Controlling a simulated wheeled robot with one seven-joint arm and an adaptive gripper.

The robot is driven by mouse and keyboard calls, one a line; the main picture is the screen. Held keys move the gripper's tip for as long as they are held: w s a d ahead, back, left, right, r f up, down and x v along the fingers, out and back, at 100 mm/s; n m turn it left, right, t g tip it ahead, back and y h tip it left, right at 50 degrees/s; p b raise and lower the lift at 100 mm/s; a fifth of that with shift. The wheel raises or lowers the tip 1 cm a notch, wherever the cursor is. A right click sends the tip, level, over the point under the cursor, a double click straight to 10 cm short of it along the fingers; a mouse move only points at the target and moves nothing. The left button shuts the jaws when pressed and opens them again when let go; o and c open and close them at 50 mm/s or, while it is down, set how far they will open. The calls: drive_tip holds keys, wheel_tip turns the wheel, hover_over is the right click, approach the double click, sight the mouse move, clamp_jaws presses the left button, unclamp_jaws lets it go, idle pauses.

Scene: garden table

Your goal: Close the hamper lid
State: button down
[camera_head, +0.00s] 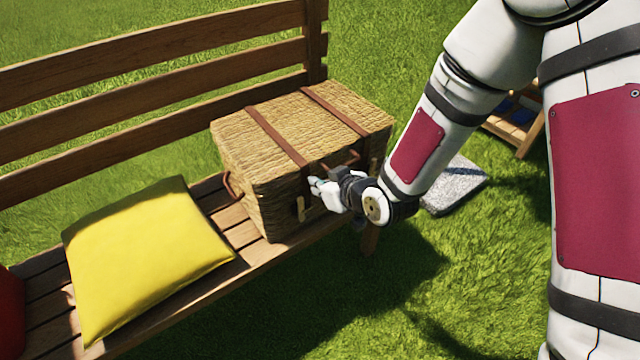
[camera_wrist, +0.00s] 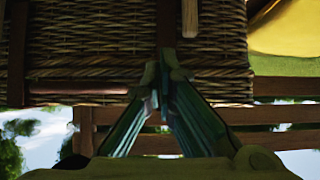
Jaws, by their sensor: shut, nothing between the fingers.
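The wicker hamper (camera_head: 275,185) stands on the bench seat. Its lid (camera_head: 295,120) lies flat on top and looks shut, with brown leather straps across it. A brown handle shows on the front and another on the left side. My gripper (camera_head: 314,186) is shut and empty at the hamper's front face, just below the lid's front edge. In the wrist view, the picture looks upside down; my fingertips (camera_wrist: 160,75) are together in front of the wicker (camera_wrist: 90,45) near a strap. I cannot tell whether they touch it.
A yellow cushion (camera_head: 145,255) lies on the wooden bench (camera_head: 240,232) left of the hamper. The slatted backrest (camera_head: 150,95) rises behind. Part of a red object (camera_head: 10,310) shows at the far left. A grey slab (camera_head: 455,186) lies on the grass to the right. The grass in front is open.

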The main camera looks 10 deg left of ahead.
wheel_tip(320, 180, down, 10)
drive_tip(key=b, duration=0.7)
drive_tip(key=shift+w+a, duration=0.2)
drive_tip(key=shift+a, duration=0.1)
drive_tip(key=shift+f, duration=0.1)
